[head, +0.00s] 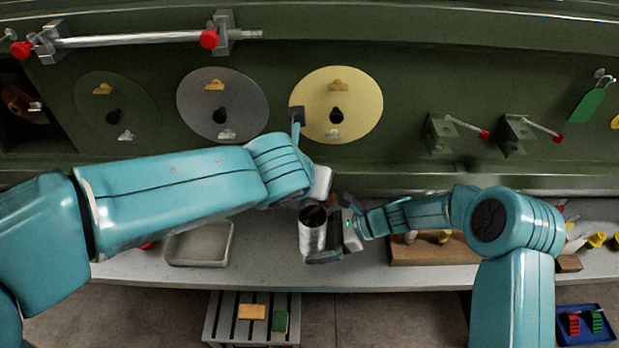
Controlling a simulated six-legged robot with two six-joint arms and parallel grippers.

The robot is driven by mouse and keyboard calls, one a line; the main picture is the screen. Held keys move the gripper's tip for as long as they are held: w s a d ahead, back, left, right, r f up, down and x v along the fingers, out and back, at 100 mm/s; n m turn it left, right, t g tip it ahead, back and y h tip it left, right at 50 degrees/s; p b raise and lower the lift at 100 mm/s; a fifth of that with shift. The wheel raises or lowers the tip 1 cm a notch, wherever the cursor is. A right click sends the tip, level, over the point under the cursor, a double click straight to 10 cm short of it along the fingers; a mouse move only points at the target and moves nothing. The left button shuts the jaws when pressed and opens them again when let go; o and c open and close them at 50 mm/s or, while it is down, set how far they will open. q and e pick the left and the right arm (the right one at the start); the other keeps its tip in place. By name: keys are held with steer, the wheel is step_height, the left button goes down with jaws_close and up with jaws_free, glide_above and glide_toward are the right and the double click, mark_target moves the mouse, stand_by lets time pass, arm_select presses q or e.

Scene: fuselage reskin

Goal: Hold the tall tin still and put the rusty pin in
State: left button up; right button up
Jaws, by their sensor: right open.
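The tall tin (313,238) is a silver cylinder near the middle of the bench, its dark, brownish open mouth facing up toward me. My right gripper (338,238) is open at the tin's right side. A dark finger of it shows by the tin's base; I cannot tell whether it touches. My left gripper (324,188) is just above and behind the tin's mouth, pointing away from me. Its fingers are mostly hidden, so I cannot tell if it is open or holds something. I cannot make out the rusty pin for certain.
An empty grey tray (201,246) lies left of the tin on the bench (260,262). A brown wooden block (425,252) with small parts stands to the right. The green panel (400,90) with round discs rises behind. A slatted crate (226,322) is below the front edge.

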steer(key=v, duration=1.2)
steer(key=shift+f, duration=0.1)
